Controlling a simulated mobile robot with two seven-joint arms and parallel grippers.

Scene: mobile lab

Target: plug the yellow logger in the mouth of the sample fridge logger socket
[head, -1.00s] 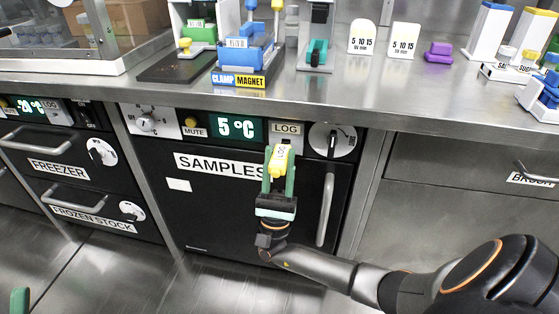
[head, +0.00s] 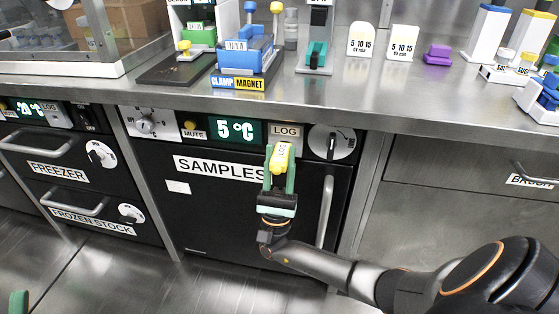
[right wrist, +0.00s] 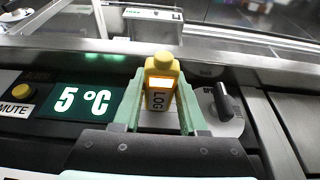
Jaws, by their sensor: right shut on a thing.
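The yellow logger (head: 281,157) is held between the green fingers of my right gripper (head: 279,172), in front of the sample fridge. It also shows upright in the right wrist view (right wrist: 161,88), with a lit face, between the fingers (right wrist: 160,105). The sample fridge (head: 220,215) has a panel with a 5 °C display and a plate marked LOG (head: 286,131). The logger's top is just below that plate in the head view. The socket mouth is hidden, so I cannot tell whether the logger touches it. Of my left gripper, only a green fingertip (head: 19,303) shows at the lower left.
A round dial (head: 332,143) is right of the LOG plate, and a yellow mute button (head: 190,125) is left of the display. The fridge handle (head: 325,211) stands out at the right. The steel bench (head: 400,98) overhangs above, with several lab items on it.

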